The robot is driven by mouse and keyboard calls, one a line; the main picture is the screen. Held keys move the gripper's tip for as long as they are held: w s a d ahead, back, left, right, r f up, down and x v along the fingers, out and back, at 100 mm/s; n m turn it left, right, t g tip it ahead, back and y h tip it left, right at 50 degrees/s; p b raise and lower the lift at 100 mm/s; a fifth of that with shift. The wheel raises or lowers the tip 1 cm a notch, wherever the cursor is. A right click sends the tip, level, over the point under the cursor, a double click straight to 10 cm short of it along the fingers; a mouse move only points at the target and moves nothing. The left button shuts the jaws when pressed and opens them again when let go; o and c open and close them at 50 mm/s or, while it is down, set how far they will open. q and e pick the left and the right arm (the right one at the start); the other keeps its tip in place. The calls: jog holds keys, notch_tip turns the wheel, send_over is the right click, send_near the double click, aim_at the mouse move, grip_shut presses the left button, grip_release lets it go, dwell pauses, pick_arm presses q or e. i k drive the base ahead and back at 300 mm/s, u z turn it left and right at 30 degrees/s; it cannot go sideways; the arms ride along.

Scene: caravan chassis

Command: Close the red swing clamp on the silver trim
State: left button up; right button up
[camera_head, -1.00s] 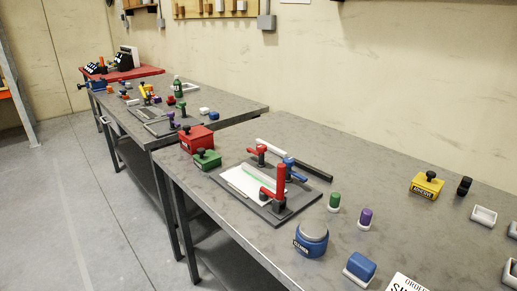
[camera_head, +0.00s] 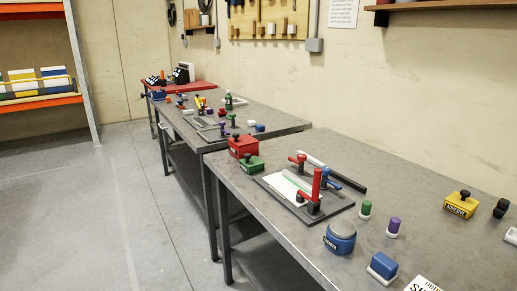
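A dark fixture plate (camera_head: 272,187) lies on the near workbench, with a pale sheet with a green strip (camera_head: 292,186) on it. A red swing clamp (camera_head: 315,190) stands at its front right with its handle upright. A second red clamp (camera_head: 298,160) sits at the back with its handle lying low. A blue clamp (camera_head: 327,177) stands at the right edge. A long white-and-black strip (camera_head: 345,181) lies behind the plate; I cannot tell which piece is the silver trim. Neither of my grippers is in view.
The near workbench (camera_head: 420,174) also holds a red box (camera_head: 242,148), a green box (camera_head: 249,164), a blue cleaner tub (camera_head: 341,238), a yellow adhesive box (camera_head: 460,205) and small stamp-like pieces. A second bench stands farther back. Open floor (camera_head: 120,220) lies to the left.

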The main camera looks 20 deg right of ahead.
aim_at(302, 157)
jog(key=u, duration=0.15)
jog(key=i, duration=0.85)
jog(key=z, duration=0.3)
